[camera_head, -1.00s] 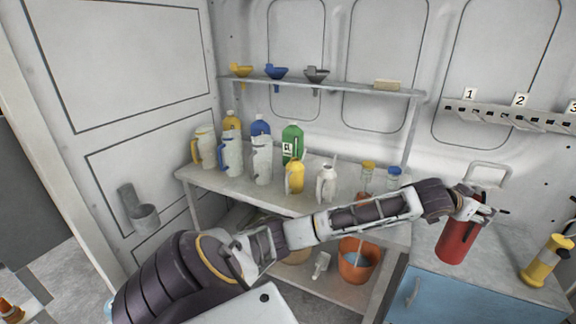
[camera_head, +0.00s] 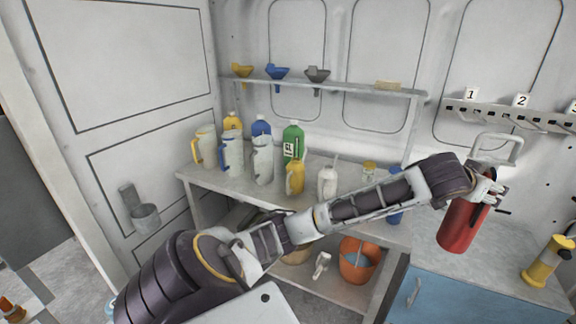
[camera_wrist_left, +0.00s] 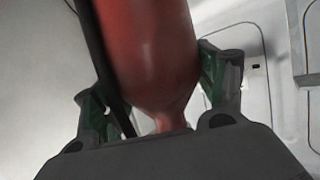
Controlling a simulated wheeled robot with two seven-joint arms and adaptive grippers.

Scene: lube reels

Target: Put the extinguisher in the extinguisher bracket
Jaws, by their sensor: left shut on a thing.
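The red extinguisher (camera_head: 462,226) is upright, slightly tilted, over the counter at the right in the head view. My left gripper (camera_head: 486,188) is shut on its upper end; the red body also fills the middle of the left wrist view (camera_wrist_left: 150,45), between the two fingers. Its base appears just above the countertop, though the gap is hard to judge. A grey cup-shaped holder with a back plate, which looks like the extinguisher bracket (camera_head: 145,218), is on the left wall. It is empty and far from the gripper. My right gripper is not in view.
The middle bench (camera_head: 225,182) holds pitchers, bottles and a green jug (camera_head: 293,141); my left arm crosses its front. An orange bucket (camera_head: 357,262) is on the lower shelf. A yellow object (camera_head: 547,262) stands on the counter (camera_head: 490,275). Floor shows at left.

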